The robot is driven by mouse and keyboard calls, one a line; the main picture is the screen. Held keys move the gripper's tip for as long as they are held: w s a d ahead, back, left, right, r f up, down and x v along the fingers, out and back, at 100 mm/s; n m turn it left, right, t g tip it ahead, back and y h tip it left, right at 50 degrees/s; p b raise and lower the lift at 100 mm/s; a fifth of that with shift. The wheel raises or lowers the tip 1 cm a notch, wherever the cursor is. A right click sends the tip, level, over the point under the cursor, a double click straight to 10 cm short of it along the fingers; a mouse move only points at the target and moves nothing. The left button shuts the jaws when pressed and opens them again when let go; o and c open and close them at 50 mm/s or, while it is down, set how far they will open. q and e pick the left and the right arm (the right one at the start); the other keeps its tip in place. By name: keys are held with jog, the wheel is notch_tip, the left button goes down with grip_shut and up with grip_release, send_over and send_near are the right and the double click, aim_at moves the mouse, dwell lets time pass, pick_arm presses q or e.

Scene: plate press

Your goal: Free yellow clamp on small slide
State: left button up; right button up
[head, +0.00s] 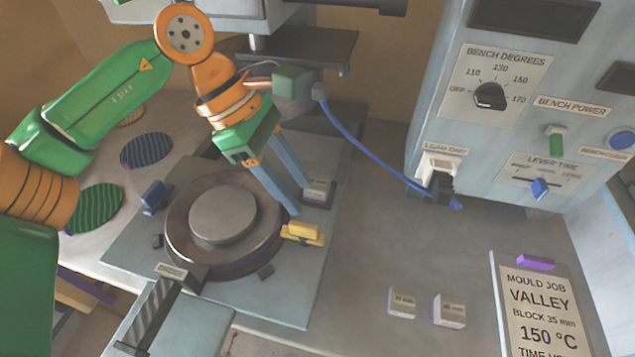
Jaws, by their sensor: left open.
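The yellow clamp (303,233) sits at the right front edge of the round metal mould (177,240), on the grey base plate (270,300). My left gripper (300,202) comes down from above with its two blue-grey fingers apart. Its fingertips are just behind and above the yellow clamp, and nothing shows between them. I cannot tell whether a finger touches the clamp. A blue clamp (154,196) stands at the left side of the mould. Which part is the small slide I cannot tell. My right gripper is not in view.
A press head with a dark plate (300,48) hangs behind the gripper. A blue cable (370,153) runs to the control box (440,110) at right. Two small blocks (402,303) and a job card (545,310) lie at front right. The bench between is clear.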

aim_at(302, 225)
pick_arm(q)
jog(key=shift+s+a+f+y, duration=0.2)
jog(key=shift+a+f+y, duration=0.3)
jog(key=shift+a+f, duration=0.3)
jog(key=x, duration=0.5)
jog(key=shift+s+d, duration=0.2)
jog(key=shift+s, duration=0.15)
jog(key=shift+w+f, duration=0.1)
jog(key=c, duration=0.4)
grip_shut()
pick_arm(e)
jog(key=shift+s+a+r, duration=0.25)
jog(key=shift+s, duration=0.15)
